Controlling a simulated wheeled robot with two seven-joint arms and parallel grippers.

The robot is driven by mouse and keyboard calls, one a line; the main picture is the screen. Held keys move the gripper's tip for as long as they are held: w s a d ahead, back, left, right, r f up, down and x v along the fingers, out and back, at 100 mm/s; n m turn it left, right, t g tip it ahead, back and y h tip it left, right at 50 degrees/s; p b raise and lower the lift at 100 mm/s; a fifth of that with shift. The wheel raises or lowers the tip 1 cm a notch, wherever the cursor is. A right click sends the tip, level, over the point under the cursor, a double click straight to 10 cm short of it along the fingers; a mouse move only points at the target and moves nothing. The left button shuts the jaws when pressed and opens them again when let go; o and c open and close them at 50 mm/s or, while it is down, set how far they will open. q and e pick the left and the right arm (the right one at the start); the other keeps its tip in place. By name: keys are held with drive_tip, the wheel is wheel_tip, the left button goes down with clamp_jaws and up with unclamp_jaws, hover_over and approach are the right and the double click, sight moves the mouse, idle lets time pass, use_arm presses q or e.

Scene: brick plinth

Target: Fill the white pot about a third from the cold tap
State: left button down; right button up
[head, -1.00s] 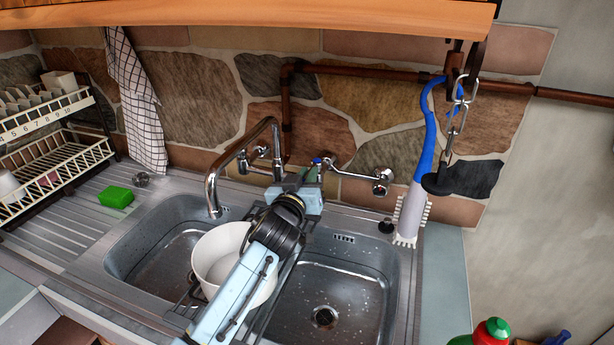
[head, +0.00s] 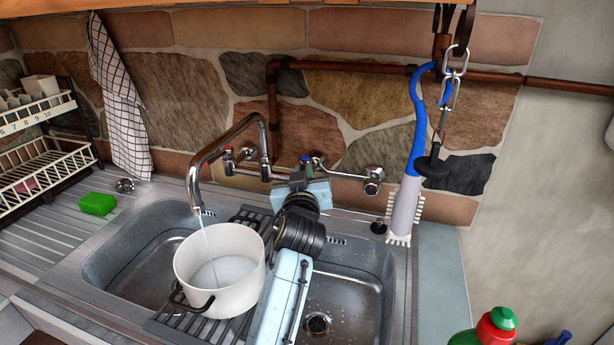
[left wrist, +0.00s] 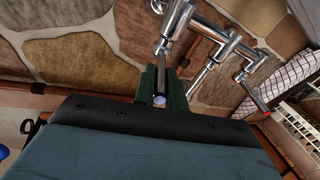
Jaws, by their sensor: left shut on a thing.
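The white pot (head: 232,295) stands upright on the dark rack between the two sink basins, under the spout. A thin stream of water (head: 206,240) falls from the chrome spout (head: 222,143) into it, and pale water shows inside; its exact depth is hard to tell. My left gripper (head: 301,172) is at the blue-marked cold tap (head: 305,159), on the right of the mixer. In the left wrist view its dark green fingers (left wrist: 161,92) close around the tap's handle, with the blue mark (left wrist: 159,100) between them. My right gripper is not in view.
The red-marked tap (head: 228,152) is to the left. A green sponge (head: 97,204) lies on the drainboard near a dish rack (head: 45,170). A blue-handled brush (head: 406,205) stands at right, below a hanging chain (head: 447,92). The right basin (head: 345,290) is empty.

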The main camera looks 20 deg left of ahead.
use_arm(q)
drive_tip(key=c, duration=1.5)
unclamp_jaws()
drive_tip(key=shift+r, duration=0.1)
drive_tip(key=shift+o, duration=0.2)
drive_tip(key=v, duration=0.7)
drive_tip(key=shift+s, duration=0.2)
drive_tip(key=shift+d, duration=0.1)
